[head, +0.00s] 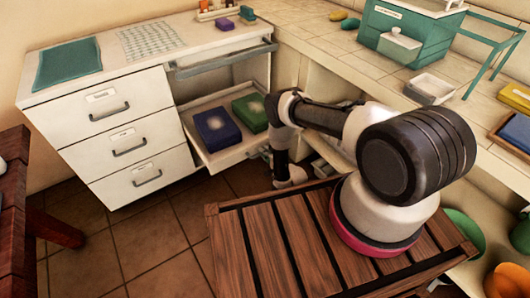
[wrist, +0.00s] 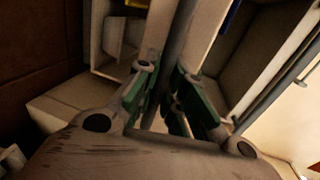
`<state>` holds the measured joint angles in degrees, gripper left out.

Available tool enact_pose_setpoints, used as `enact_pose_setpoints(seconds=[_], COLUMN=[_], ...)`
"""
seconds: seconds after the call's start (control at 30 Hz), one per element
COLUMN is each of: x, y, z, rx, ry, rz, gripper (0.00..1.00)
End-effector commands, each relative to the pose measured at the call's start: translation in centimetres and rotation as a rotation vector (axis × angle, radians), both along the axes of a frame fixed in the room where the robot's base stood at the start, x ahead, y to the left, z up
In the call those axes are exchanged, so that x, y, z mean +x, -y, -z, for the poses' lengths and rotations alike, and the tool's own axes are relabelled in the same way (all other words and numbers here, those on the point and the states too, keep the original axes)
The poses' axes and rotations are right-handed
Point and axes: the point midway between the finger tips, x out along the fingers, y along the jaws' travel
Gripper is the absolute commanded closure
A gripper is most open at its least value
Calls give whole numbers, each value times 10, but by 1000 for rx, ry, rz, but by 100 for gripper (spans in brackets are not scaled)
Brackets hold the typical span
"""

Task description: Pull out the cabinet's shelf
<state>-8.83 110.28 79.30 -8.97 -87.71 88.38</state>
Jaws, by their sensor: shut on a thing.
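The white cabinet (head: 125,130) stands at the left in the head view. Its shelf (head: 207,158) sticks out from the open right-hand bay, low down. A blue box (head: 217,129) and a green box (head: 250,112) lie on the shelf. In the wrist view, the green-padded fingers of my gripper (wrist: 168,88) are closed around a grey bar (wrist: 182,45), which looks like the shelf's handle. In the head view my arm hides the shelf's right end and most of the gripper.
A drawer (head: 225,62) above the shelf is partly open. A slatted wooden table (head: 255,245) stands in front, below my arm. A red-brown wooden table (head: 12,190) is at the left edge. Tiled floor (head: 150,240) between them is clear.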

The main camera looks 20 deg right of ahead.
Motion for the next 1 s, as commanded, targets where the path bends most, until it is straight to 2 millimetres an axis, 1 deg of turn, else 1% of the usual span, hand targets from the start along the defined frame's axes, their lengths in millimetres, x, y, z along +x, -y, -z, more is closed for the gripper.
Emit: enact_pose_setpoints(seconds=[0.5,0.53,0.63,0.67,1.0], x=[-1,-1,-1,0,-3], y=[0,0,0,0,1], z=[1,1,1,1,0], rx=[-1,-1,-1,-1,0], ry=[-2,-2,-2,-2,-1], rz=[0,0,0,0,0], gripper=[100,87,69,66,66])
